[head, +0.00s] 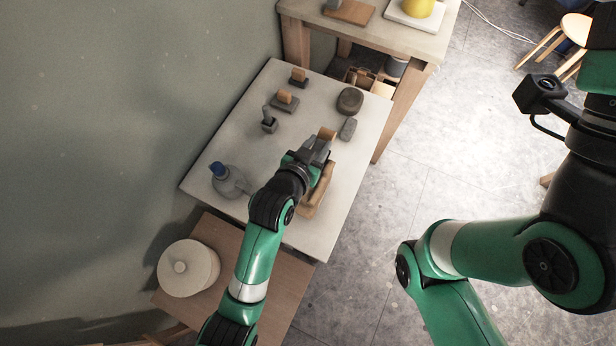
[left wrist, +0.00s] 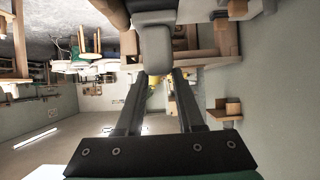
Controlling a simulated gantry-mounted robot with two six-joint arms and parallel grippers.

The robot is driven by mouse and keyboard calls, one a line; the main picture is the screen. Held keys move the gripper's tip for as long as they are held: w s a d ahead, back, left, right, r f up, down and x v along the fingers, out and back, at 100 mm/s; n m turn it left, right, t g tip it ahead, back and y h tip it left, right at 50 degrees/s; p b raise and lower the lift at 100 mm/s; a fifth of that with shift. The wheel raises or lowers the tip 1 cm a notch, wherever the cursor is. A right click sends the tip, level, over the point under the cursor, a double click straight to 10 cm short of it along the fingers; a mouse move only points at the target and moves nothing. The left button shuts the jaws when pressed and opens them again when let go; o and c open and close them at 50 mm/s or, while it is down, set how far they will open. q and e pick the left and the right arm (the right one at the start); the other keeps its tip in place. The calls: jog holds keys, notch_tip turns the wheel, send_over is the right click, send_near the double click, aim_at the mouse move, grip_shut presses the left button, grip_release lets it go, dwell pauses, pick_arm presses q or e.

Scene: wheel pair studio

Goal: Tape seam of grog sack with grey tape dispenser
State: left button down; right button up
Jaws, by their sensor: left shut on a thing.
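My left gripper (head: 318,150) is shut on a grey thing with a tan piece at its far end, apparently the grey tape dispenser (head: 327,133). It is over the right part of the white-topped table. In the left wrist view, the grey body (left wrist: 153,42) sits between the two fingers (left wrist: 156,95). A tan, wood-coloured shape (head: 314,200) lies beside and partly under the gripper, much hidden by it. I cannot tell which of these, if either, is the grog sack, and I see no clear seam. My right gripper is out of view.
Two grey blocks with tan tops (head: 285,101) and a small grey upright tool (head: 269,120) stand at the back left. A small grey block (head: 347,129) lies at the right. The table's left-middle is clear.

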pick_arm(q)
jog(key=shift+w+d, duration=0.1)
jog(key=shift+w+d+f+b, duration=0.1)
jog(key=shift+w+d+b, duration=0.2)
jog(key=shift+w, duration=0.2)
jog(key=shift+a, duration=0.1)
jog(key=shift+s+p, duration=0.2)
jog(key=shift+p, duration=0.1)
jog(key=s+a+p, duration=0.1)
jog(key=s+p, duration=0.2)
jog(key=shift+a+r, duration=0.2)
jog(key=shift+a, duration=0.2)
jog(key=shift+s+a+f, duration=0.15)
jog(key=shift+s, duration=0.15)
